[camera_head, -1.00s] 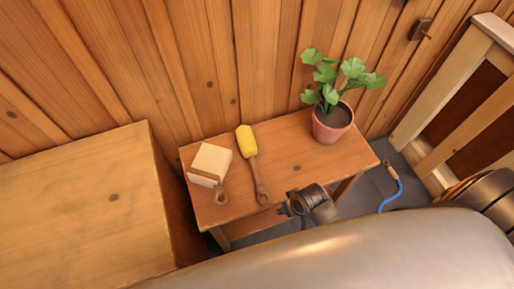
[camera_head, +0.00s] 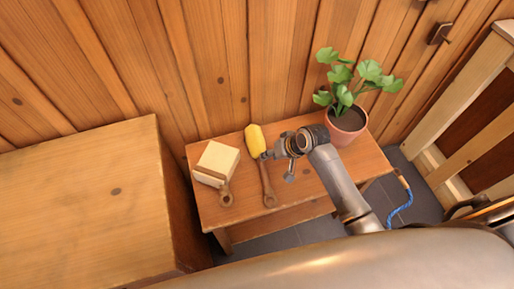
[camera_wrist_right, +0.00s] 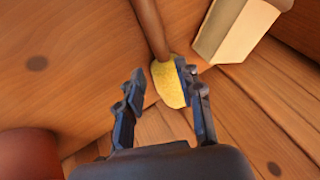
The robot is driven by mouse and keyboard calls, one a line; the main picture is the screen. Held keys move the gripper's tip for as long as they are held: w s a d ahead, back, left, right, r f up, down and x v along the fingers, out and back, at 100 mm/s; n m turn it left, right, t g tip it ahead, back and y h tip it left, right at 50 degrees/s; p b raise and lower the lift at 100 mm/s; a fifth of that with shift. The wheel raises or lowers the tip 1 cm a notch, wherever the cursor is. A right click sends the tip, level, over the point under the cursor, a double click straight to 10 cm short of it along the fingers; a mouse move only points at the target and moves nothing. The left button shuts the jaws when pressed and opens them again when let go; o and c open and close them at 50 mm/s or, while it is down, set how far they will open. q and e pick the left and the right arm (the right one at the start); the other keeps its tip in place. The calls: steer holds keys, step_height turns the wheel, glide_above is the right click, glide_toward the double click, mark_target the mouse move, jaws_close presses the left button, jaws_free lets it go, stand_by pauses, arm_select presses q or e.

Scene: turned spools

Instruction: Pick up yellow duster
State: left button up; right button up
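The yellow duster (camera_head: 256,141) lies on the small wooden table, its yellow head toward the wall and its brown handle toward the front. In the right wrist view, the yellow head (camera_wrist_right: 166,86) shows between the fingers, partly hidden behind the right-hand finger, with the handle running up out of the picture. My right gripper (camera_head: 276,164) is just right of the duster in the head view. It is open and empty, and its fingers (camera_wrist_right: 160,72) point toward the duster. Whether a finger touches it, I cannot tell. My left gripper is not in view.
A cream block brush with a wooden handle (camera_head: 218,160) lies left of the duster. A potted plant (camera_head: 347,122) stands at the table's right end, close behind my right arm. A plank wall backs the table (camera_head: 230,213); a larger wooden surface (camera_head: 80,205) is at left.

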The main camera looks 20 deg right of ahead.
mark_target(261, 164)
steer(key=x, duration=0.6)
steer(key=shift+w+a+f, duration=0.15)
steer(key=shift+a+f, duration=0.05)
steer(key=shift+a, duration=0.05)
jaws_close()
